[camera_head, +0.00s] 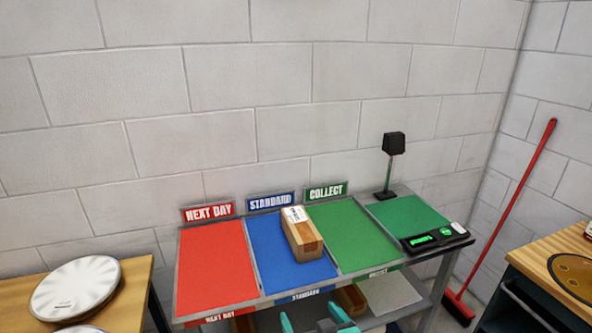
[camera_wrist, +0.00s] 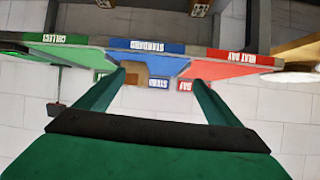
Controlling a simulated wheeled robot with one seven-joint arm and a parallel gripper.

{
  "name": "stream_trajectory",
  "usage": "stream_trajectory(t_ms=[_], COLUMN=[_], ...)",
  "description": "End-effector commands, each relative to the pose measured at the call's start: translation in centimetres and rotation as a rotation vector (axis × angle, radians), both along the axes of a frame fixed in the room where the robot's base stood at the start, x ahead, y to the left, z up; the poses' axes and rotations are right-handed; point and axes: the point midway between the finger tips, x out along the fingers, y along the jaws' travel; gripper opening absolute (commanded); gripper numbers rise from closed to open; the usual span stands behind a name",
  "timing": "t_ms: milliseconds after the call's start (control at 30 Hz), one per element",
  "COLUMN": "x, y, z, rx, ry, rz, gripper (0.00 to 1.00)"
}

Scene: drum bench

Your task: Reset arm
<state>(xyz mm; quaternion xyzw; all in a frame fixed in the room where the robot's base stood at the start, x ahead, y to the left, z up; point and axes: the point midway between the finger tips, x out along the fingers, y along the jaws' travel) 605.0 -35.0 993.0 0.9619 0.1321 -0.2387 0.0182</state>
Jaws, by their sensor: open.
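My gripper (camera_head: 312,317) is at the bottom edge of the head view, in front of the bench, with its teal fingers apart. In the wrist view my gripper (camera_wrist: 159,77) is open, with nothing between its fingertips. That view is upside down. A brown cardboard box (camera_head: 302,235) with a white label lies on the blue STANDARD section (camera_head: 267,265) of the bench, apart from my gripper. The box (camera_wrist: 133,71) also shows in the wrist view, partly hidden by a finger.
The red NEXT DAY section (camera_head: 215,265) and green COLLECT section (camera_head: 352,238) are empty. A scale (camera_head: 435,238) stands at right. Boxes sit on the lower shelf. A drum (camera_head: 75,288) lies on the left table. A red broom (camera_head: 510,215) leans at right.

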Motion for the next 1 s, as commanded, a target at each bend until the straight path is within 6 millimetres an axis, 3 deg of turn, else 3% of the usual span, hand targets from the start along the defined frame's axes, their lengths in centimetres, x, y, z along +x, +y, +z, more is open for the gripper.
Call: stream_trajectory(t_ms=[267,467,700,1000], x=[-1.8,-4.9,-10.1,-17.9], y=[0.5,0.6,0.5,1.1], z=[-4.1,-8.6,-13.0,-16.1], rx=[0.033,0.058,0.066,0.05], ry=[-0.005,-0.02,-0.047,-0.093], rz=[-0.061,-0.142,-0.231,-0.294], gripper=[0.87,0.87,0.87,0.87])
